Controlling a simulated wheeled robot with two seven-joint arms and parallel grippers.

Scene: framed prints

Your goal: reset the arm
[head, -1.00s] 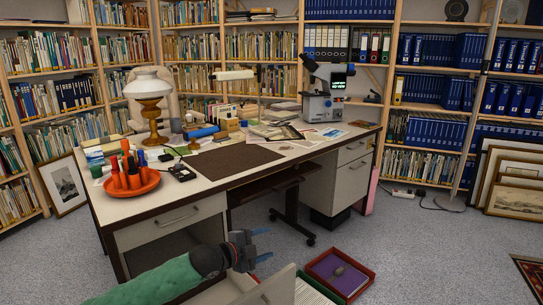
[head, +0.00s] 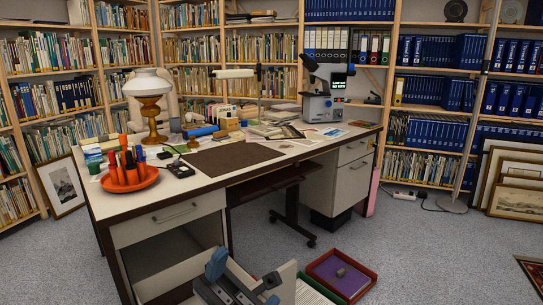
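My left gripper (head: 243,273) is low at the bottom edge of the head view, in front of the desk. Its two blue-tipped fingers are spread apart, with nothing seen between them. It overlaps a pale upright panel (head: 287,287) in the picture; I cannot tell whether they touch. The rest of that arm is out of view. My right gripper is not in view.
The desk (head: 150,205) holds an orange tray (head: 146,183) of tools, a lamp (head: 149,85) and a microscope (head: 317,105). A red tray (head: 359,290) with a purple bottom and a small grey object (head: 341,272) stands on the floor.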

